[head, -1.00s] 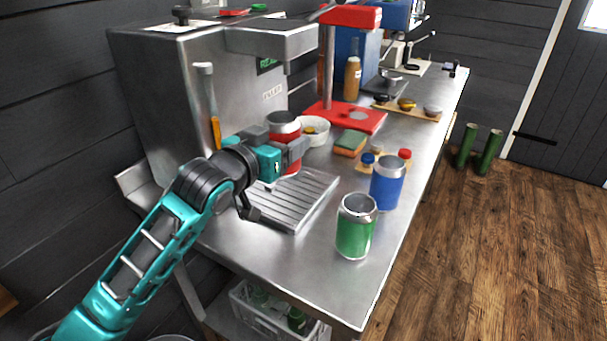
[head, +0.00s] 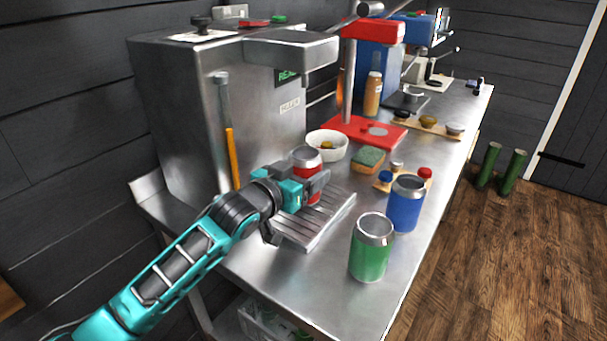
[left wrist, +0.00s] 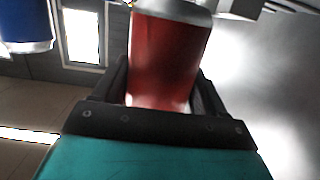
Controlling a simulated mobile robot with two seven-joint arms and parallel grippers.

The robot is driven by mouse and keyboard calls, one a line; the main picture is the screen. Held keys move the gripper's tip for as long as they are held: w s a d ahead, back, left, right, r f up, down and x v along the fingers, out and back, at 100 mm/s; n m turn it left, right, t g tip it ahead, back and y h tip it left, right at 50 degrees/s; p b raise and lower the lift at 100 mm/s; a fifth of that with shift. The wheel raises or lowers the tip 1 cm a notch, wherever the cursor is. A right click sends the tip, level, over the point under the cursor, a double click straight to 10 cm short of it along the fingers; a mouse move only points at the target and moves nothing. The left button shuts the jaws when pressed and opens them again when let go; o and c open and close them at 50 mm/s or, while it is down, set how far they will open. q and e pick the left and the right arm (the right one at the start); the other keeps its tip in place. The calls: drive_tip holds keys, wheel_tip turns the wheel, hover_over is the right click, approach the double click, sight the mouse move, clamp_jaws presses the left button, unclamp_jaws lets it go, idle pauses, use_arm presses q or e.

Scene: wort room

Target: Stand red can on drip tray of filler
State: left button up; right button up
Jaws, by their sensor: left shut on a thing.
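The red can (head: 307,162) with a silver top is upright at the filler's drip tray (head: 345,210), a ribbed metal plate in front of the grey filler (head: 232,95). My left gripper (head: 312,186) is shut around the can from the front left. The left wrist view also shows the red can (left wrist: 165,58) between the fingers. The can's base is largely hidden by the gripper in the head view, so I cannot tell whether it touches the tray. My right gripper is not in view.
A green can (head: 370,258) and a blue can (head: 406,207) stand right of the tray, near the counter edge. A white bowl (head: 338,152), a sponge (head: 369,161) and the red capper base (head: 350,130) are behind.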

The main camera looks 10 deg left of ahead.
use_arm(q)
drive_tip(key=shift+f, duration=0.25)
drive_tip(key=o, duration=1)
drive_tip(key=shift+r, duration=0.3)
drive_tip(key=v, duration=1.2)
